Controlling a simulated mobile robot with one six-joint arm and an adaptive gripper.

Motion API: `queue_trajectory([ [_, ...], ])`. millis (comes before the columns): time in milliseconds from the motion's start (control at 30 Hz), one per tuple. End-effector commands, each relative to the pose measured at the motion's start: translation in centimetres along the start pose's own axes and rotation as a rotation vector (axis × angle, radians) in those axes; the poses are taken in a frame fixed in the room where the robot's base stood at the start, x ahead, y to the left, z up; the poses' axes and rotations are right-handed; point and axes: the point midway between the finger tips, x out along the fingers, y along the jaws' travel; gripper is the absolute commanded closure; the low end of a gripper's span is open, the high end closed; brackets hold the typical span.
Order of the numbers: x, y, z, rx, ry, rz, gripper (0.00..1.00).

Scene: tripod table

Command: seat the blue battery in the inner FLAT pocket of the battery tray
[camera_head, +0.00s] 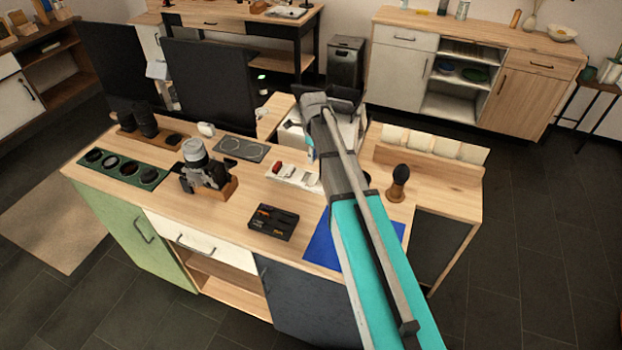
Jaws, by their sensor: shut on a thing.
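A small white tray (291,178) lies on the wooden worktop and looks like the battery tray. A red piece and pale pieces show in it, too small to tell apart. My arm crosses in front of its right end, so its pockets cannot be made out. My arm comes from the lower right and bends at a grey joint above the worktop. A bit of teal and dark wrist shows just left of the arm, above the tray. My gripper's fingers are hidden behind the arm. I cannot see the blue battery.
A camera (205,170) on a wooden stand, a black box of small tools (272,222) and a blue mat (324,247) lie around the tray. A dark brush (398,182) stands right. A green tray of round parts (121,169) sits left.

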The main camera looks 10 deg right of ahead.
Motion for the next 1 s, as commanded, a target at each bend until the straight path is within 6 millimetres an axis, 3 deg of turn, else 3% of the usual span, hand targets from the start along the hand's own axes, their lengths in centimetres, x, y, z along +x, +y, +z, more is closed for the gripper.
queue_trajectory([
  [33,1.0,0.6,0.1,-0.001,0.0,0.0,0.9],
  [233,2.5,1.8,0.5,-0.001,0.0,0.0,0.9],
  [767,2.8,2.2,0.8,-0.001,0.0,0.0,0.9],
  [1000,3.9,3.0,1.0,-0.002,0.0,0.0,0.9],
])
